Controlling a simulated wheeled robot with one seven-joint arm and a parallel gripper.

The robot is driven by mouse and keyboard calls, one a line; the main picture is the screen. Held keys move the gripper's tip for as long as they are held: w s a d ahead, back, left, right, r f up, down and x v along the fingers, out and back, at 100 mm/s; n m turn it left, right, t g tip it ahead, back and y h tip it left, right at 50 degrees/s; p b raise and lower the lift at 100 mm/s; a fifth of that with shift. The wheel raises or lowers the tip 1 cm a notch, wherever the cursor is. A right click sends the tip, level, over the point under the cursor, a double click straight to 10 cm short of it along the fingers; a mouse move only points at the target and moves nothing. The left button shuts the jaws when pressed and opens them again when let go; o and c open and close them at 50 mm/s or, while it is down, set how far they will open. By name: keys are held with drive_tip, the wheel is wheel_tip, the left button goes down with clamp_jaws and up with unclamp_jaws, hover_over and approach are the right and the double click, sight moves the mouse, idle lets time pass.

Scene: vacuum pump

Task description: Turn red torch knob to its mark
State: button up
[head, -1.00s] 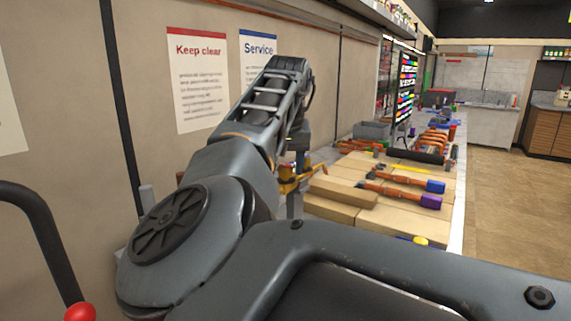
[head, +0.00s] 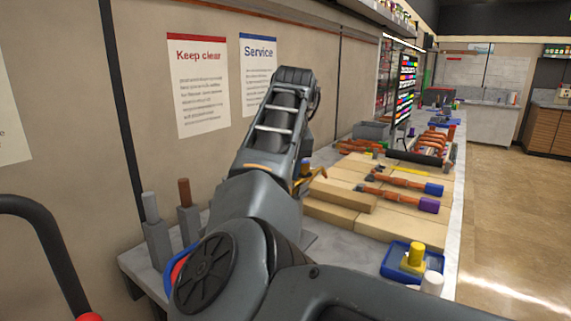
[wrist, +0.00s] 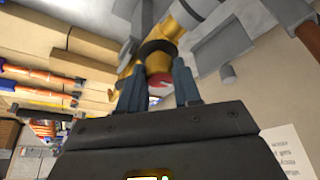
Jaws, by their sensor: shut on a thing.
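In the wrist view, my gripper (wrist: 159,72) has its two dark fingers on either side of a small red knob (wrist: 160,85), shut on it. The knob sits at the lower end of a gold torch body (wrist: 158,58) with a black band. The fingers hide the knob's sides, and I cannot make out its mark. In the head view, my arm hides the gripper and the knob. Only a small orange-gold part shows to the right of the arm.
Wooden blocks (head: 409,222) and orange-handled tools (head: 392,201) lie on the bench right of my arm. A blue tray (head: 395,268) holds a yellow piece. Grey (head: 152,208) and brown (head: 184,192) posts stand by the wall. The floor at right is clear.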

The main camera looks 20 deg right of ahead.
drive_tip(key=o, duration=1.1)
drive_tip(key=shift+c, duration=0.2)
drive_tip(key=shift+r, duration=0.1)
drive_tip(key=b+v, duration=0.1)
drive_tip(key=v, duration=0.6)
drive_tip(key=shift+r, duration=0.25)
drive_tip(key=shift+s, duration=0.2)
